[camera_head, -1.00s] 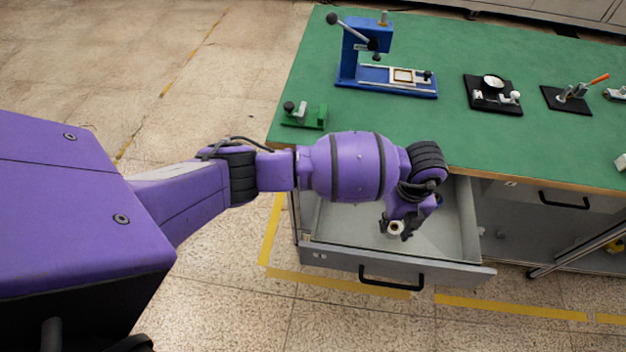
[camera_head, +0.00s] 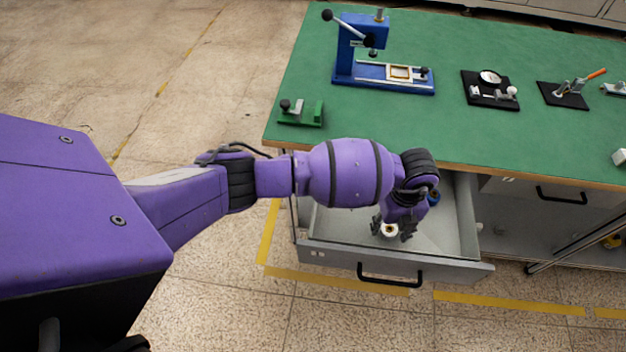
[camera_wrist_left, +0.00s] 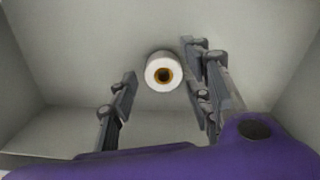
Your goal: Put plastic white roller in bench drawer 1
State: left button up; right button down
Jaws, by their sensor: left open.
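The white plastic roller (camera_head: 389,231) stands inside the open bench drawer (camera_head: 340,256), end up, with a dark core in a yellowish ring. In the left wrist view the roller (camera_wrist_left: 163,72) lies ahead of and between the finger lines, apart from the left finger and close to the right one. My left gripper (camera_head: 393,228) is open, down in the drawer at the roller; it also shows in the left wrist view (camera_wrist_left: 160,85). Whether a finger touches the roller I cannot tell. My right gripper is not in view.
The green bench top (camera_head: 350,115) overhangs the drawer's back. It carries a blue press (camera_head: 385,78), a green fixture (camera_head: 301,113) and black-based gauges (camera_head: 490,92). A blue item (camera_head: 433,198) shows beside my wrist. The drawer's right part is clear.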

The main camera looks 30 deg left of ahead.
aim_at(389, 229)
pick_arm(q)
notch_tip(389, 229, up, 12)
jog(key=p, duration=0.1)
jog(key=shift+r, duration=0.2)
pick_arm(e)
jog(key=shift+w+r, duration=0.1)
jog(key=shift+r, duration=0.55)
pick_arm(q)
jog(key=shift+w, duration=0.1)
jog(key=shift+d, duration=0.1)
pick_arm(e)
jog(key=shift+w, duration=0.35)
